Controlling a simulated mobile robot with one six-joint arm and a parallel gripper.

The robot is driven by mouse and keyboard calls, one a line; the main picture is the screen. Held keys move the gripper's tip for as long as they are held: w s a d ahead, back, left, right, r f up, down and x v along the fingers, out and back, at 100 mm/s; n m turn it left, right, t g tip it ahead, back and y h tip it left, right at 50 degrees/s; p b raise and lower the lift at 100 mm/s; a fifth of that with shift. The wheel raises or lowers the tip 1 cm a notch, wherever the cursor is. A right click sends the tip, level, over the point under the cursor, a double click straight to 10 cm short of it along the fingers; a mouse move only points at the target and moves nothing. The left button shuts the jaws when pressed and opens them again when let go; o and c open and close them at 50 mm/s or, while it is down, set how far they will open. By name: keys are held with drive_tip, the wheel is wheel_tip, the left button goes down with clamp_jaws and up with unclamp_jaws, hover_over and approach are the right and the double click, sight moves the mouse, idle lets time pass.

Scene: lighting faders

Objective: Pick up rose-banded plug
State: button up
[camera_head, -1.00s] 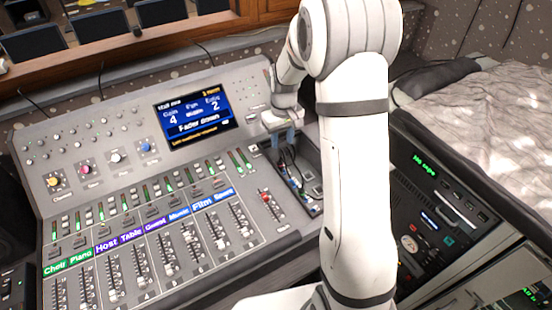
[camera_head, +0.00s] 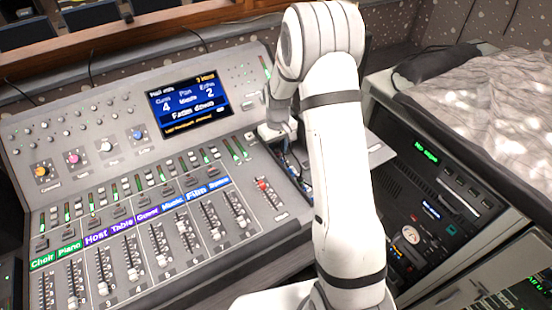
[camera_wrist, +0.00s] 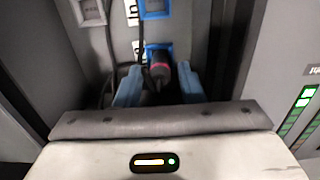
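The rose-banded plug (camera_wrist: 158,74) shows in the wrist view as a dark plug with a pinkish band, in front of a blue-framed socket (camera_wrist: 153,48). Whether it is seated in the socket, I cannot tell. My gripper (camera_wrist: 160,82) has its two blue fingers on either side of the plug, with a gap on both sides. It is open and holds nothing. In the head view my gripper (camera_head: 282,142) is low over the recessed panel right of the faders, and my arm hides the plug there.
Dark cables (camera_wrist: 113,50) run down left of the plug. A second blue-framed socket (camera_wrist: 155,8) lies beyond. The mixing console (camera_head: 120,125) with its faders and screen (camera_head: 188,103) is at left. A dark equipment rack (camera_head: 430,200) is at right of my arm.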

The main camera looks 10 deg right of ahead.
sight(277, 150)
drive_tip(key=shift+r, duration=0.1)
drive_tip(key=shift+c, duration=0.2)
clamp_jaws()
wheel_tip(277, 150, up, 13)
drive_tip(key=p, duration=0.1)
idle(0.8)
idle(0.3)
